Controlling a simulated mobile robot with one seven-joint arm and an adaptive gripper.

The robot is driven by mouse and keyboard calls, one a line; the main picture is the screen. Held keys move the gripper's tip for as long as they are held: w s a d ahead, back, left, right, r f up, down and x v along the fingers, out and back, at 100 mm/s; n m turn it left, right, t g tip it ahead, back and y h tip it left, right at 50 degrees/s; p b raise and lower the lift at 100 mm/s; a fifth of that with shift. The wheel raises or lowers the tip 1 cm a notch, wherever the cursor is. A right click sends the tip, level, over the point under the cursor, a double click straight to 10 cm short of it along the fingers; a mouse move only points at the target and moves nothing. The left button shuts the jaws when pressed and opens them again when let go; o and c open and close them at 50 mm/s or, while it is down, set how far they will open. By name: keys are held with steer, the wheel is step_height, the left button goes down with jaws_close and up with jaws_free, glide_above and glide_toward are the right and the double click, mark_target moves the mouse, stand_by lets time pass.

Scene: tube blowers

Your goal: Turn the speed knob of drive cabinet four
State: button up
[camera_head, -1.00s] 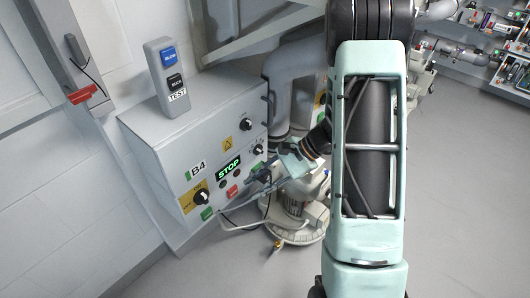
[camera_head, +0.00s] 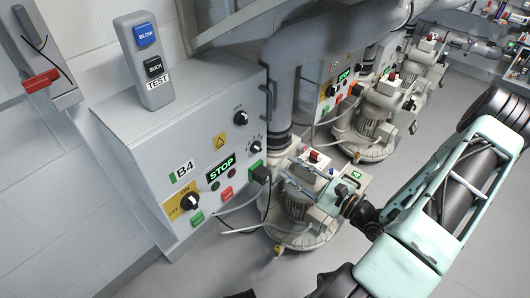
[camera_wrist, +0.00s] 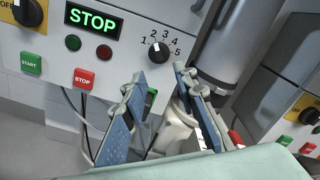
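Drive cabinet B4 (camera_head: 190,85) is a grey wall box with a lit green STOP display (camera_head: 221,167). Its small black speed knob (camera_head: 255,147) sits on a dial marked 1 to 5. In the wrist view the speed knob (camera_wrist: 159,52) shows unobstructed, just above and between the fingertips, its pointer towards the upper left, near 2. My gripper (camera_head: 294,172) is right of the cabinet front, apart from the knob. In the wrist view my gripper (camera_wrist: 160,78) is open, with two blue-padded fingers and nothing between them.
Another black knob (camera_head: 240,118) sits above the speed knob. A yellow-plated ON/OFF switch (camera_head: 189,202), green START button (camera_head: 197,218) and red STOP button (camera_head: 226,193) are lower left. Blower machines stand on the right; grey floor is open.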

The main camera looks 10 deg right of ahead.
mark_target(260, 150)
steer(key=b+x, duration=0.2)
steer(key=x, duration=0.8)
steer(key=shift+a, duration=0.15)
steer(key=shift+c, duration=0.3)
jaws_close()
